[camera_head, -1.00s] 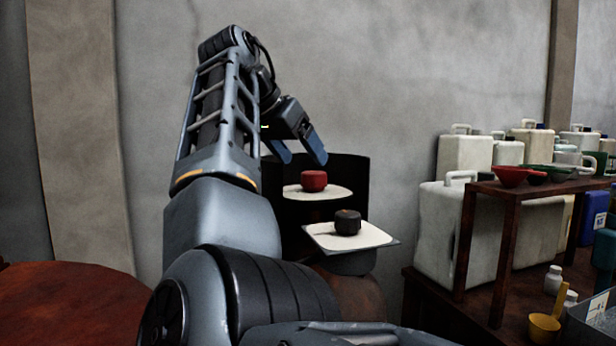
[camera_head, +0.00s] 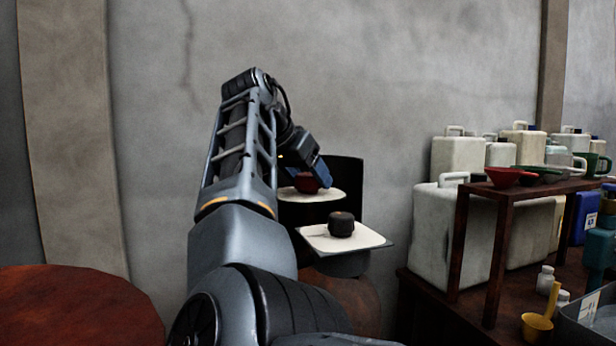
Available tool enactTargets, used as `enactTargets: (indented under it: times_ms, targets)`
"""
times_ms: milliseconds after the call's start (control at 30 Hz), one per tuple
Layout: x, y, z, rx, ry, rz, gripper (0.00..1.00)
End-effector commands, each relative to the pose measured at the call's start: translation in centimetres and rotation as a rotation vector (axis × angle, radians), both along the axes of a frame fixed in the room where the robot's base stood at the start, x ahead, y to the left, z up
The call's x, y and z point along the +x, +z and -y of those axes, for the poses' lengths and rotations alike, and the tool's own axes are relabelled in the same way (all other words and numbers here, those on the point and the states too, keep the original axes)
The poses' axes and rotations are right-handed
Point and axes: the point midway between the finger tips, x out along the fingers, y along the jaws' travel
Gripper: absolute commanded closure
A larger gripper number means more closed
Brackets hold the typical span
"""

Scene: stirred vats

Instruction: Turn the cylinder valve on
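A red round knob (camera_head: 306,184) sits on a pale round plate (camera_head: 325,195) in front of a dark, curved upright panel (camera_head: 347,173). A black knob (camera_head: 341,224) with a small orange mark sits lower and nearer, on a pale square plate (camera_head: 318,238). Which of the two belongs to the cylinder valve I cannot tell. My gripper (camera_head: 312,172) is tilted down at the red knob. One blue finger shows at the knob's upper right, very near or touching it. The other finger is mostly hidden, so its hold on the knob is unclear.
White jugs (camera_head: 435,238) and a dark red wooden rack (camera_head: 503,250) with a red scoop (camera_head: 503,177) stand on a bench at the right. A rust-red round top (camera_head: 62,305) is at lower left. Bare wall is behind.

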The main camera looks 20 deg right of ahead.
Motion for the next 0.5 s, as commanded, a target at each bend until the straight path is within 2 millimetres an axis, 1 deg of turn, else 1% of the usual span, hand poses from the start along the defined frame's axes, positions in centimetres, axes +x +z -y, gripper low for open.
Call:
enactTargets:
  times_ms: [33,333,367,500]
  targets:
    - [0.00,0.00,0.00,0.000,0.000,0.000,0.40]
    - [-0.01,0.01,-0.01,0.000,0.000,0.000,0.69]
    - [-0.01,0.01,-0.01,0.000,0.000,0.000,0.71]
    - [-0.02,0.03,-0.01,-0.001,0.004,0.000,0.71]
